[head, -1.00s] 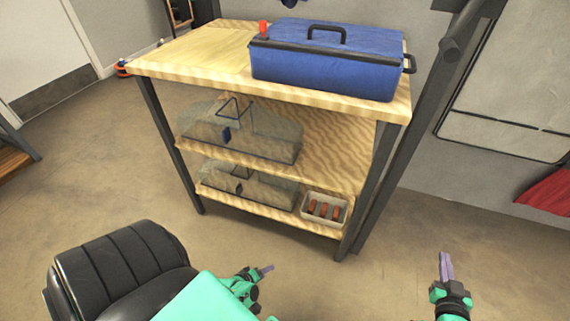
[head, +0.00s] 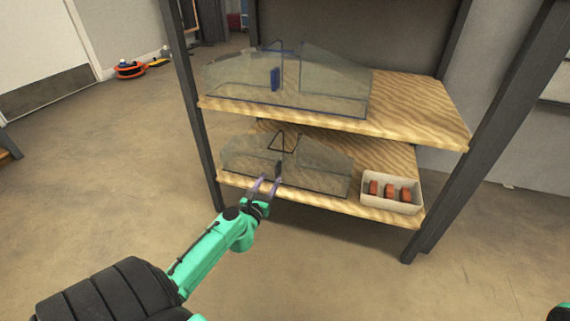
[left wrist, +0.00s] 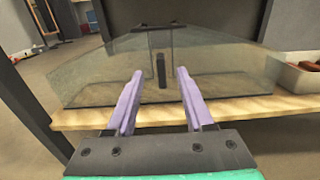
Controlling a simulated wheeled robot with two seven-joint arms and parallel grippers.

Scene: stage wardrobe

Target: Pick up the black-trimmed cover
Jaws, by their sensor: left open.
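The black-trimmed cover (head: 325,163) is a clear, see-through case with dark edges, a dark upright tab and a dark triangular top handle. It stands on the lower shelf (head: 375,213). My left gripper (head: 267,182) is open, with its purple fingers in front of the tab, which lies between the fingertips in the picture. In the left wrist view the cover (left wrist: 230,75) stands ahead of the open fingers (left wrist: 160,74), with the tab seen between them. I see no contact. My right gripper is out of view; only a bit of green arm shows at the bottom right corner.
A similar blue-trimmed cover (head: 335,85) stands on the upper shelf (head: 425,110), above the lower one. A pale bin (head: 392,204) with red-brown pieces sits right of the black-trimmed cover. Dark shelf posts (head: 190,100) flank the shelves. The floor in front is clear.

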